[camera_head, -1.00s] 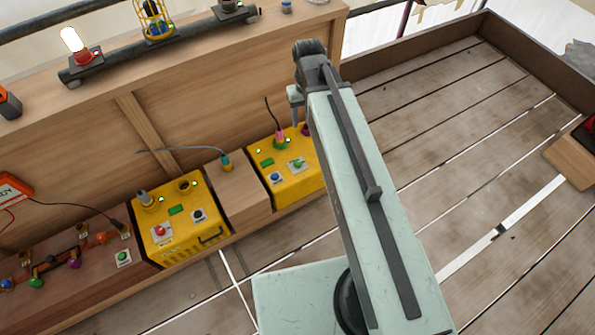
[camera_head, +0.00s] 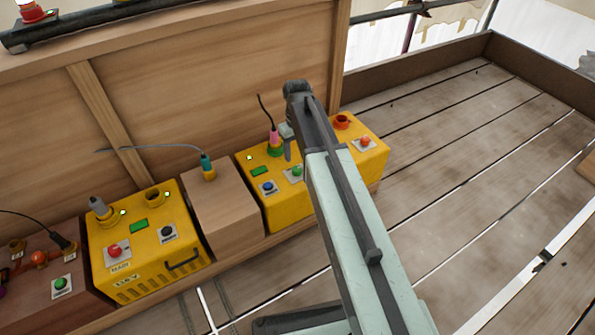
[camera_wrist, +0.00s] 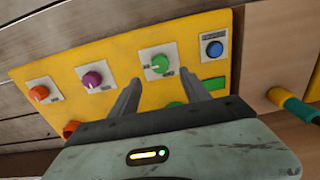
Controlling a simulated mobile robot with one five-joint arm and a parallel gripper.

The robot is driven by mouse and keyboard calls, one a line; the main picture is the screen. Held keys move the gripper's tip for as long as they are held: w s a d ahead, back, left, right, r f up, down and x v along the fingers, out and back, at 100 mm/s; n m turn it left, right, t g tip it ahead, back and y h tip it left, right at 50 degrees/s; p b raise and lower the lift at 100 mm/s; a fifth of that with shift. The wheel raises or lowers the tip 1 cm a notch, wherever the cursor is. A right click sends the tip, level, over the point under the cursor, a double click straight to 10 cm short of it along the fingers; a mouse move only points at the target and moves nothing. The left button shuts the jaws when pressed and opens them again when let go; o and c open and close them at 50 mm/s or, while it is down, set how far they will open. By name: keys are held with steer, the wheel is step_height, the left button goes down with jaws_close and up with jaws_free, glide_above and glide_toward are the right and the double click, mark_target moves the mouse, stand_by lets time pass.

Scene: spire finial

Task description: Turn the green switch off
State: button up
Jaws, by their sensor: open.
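The green switch (camera_head: 297,170) is a round knob on a pale plate on the right yellow box (camera_head: 275,211). In the wrist view the green switch (camera_wrist: 160,63) shows a pale mark on its face and lies just beyond my fingertips, between their lines. My gripper (camera_wrist: 160,79) is open and empty, its two fingers apart and pointing at the panel. In the head view my gripper (camera_head: 288,148) hangs above the box, just behind the green switch, and my arm hides part of the panel. Another green knob (camera_head: 61,284) is on the brown box at far left.
A blue knob (camera_wrist: 214,48) and a purple knob (camera_wrist: 92,79) flank the green switch. A pink plug (camera_head: 274,136) with a black cable stands close to my gripper. A teal plug (camera_head: 207,165) is on the wooden block. The plank floor at right is mostly clear.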

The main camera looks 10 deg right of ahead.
mark_target(297, 168)
step_height(297, 168, down, 8)
steer(key=b, duration=0.7)
steer(key=shift+b, duration=0.35)
steer(key=shift+r, duration=0.1)
steer(key=shift+r, duration=0.1)
steer(key=c, duration=1.2)
steer(key=shift+d, duration=0.15)
